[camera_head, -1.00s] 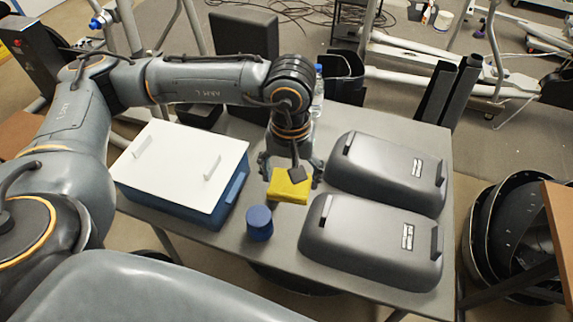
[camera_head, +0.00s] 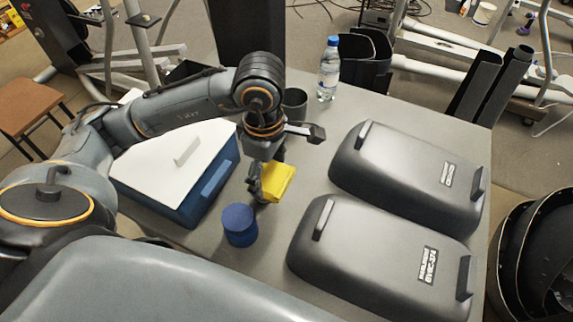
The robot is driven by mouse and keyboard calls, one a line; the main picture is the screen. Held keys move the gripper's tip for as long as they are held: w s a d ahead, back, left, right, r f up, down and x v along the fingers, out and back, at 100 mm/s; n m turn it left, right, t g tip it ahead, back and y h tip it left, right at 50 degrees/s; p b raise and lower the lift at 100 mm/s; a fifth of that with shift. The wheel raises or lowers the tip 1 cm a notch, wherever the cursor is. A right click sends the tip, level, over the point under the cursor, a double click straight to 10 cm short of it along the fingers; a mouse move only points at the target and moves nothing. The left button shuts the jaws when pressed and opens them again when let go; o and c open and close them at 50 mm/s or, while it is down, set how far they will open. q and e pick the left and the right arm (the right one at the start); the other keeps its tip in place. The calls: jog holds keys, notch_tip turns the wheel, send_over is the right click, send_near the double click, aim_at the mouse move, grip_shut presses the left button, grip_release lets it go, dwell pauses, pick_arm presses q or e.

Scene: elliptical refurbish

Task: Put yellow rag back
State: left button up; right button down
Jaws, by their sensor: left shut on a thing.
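The yellow rag (camera_head: 280,181) is a small folded yellow block in the middle of the grey table area. My left gripper (camera_head: 267,174) comes down from above and is shut on the rag, at its left side. The gripper's wrist and fingers hide part of the rag's edge. I cannot tell whether the rag touches the table top. My right gripper is not in view.
A blue box with a white lid (camera_head: 160,165) stands left of the rag. A blue cylinder (camera_head: 240,224) stands just in front. Two dark grey covers, rear (camera_head: 400,175) and front (camera_head: 370,250), lie to the right. A dark cup (camera_head: 294,103) and water bottle (camera_head: 328,70) stand behind.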

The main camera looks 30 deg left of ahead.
pick_arm(q)
jog(key=w+a+f, duration=0.1)
jog(key=w+f, duration=0.2)
jog(key=w, duration=0.1)
jog(key=w+a+f+p, duration=0.1)
jog(key=w+f, duration=0.2)
jog(key=w, duration=0.1)
jog(key=w+a+f, duration=0.1)
jog(key=w+f, duration=0.2)
jog(key=w, duration=0.1)
jog(key=shift+w+a+p, duration=0.25)
jog(key=shift+w+p, duration=0.05)
jog(key=shift+p, duration=0.1)
jog(key=shift+w+a+f, duration=0.1)
jog(key=shift+w+f, duration=0.05)
jog(key=shift+f, duration=0.15)
notch_tip(320, 180, down, 3)
jog(key=shift+w+p, duration=0.15)
jog(key=shift+p, duration=0.3)
jog(key=shift+f, duration=0.15)
jog(key=shift+f, duration=0.1)
